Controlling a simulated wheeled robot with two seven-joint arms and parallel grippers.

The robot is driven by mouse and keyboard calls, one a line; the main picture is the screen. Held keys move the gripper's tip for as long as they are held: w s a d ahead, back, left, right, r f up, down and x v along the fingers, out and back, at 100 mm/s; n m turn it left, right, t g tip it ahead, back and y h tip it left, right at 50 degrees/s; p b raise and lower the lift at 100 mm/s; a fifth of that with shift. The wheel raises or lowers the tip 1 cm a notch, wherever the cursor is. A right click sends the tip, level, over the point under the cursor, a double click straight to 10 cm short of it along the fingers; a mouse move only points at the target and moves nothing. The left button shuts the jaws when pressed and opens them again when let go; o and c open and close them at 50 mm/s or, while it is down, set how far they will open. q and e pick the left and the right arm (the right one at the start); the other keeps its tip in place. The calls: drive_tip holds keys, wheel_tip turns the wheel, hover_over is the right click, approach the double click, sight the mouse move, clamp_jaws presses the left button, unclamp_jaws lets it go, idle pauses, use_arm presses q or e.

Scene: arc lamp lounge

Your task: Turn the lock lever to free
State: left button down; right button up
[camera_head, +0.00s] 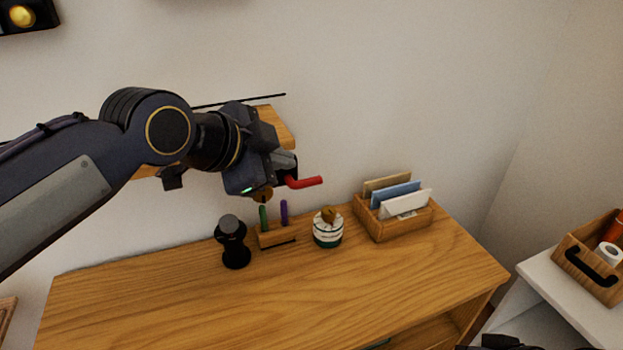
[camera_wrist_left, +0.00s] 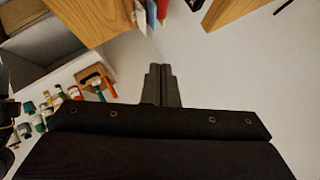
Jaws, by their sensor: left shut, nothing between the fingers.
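The lock lever (camera_head: 304,182) is a red handle that sticks out to the right, just beyond my left gripper in the head view. My left gripper (camera_head: 287,164) is shut and empty, in front of the wall above the wooden cabinet. It covers the lever's left end and whatever the lever is mounted on, and I cannot tell whether it touches the lever. In the left wrist view the shut fingers (camera_wrist_left: 161,84) point at bare wall with nothing between them. I see no marking for the free position.
On the wooden cabinet (camera_head: 300,300) stand a black grinder-like object (camera_head: 233,243), a pen holder (camera_head: 277,238), a jar (camera_head: 327,229) and a letter box (camera_head: 397,219). A wooden shelf (camera_head: 275,125) is behind my arm. A white side table (camera_head: 575,310) holds a wooden caddy (camera_head: 590,268).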

use_arm(q)
drive_tip(key=p, duration=0.1)
approach(321, 179)
drive_tip(key=shift+x, duration=2.9)
drive_tip(key=shift+p, duration=0.35)
drive_tip(key=shift+w+d+p, duration=0.1)
drive_tip(key=shift+p, duration=0.25)
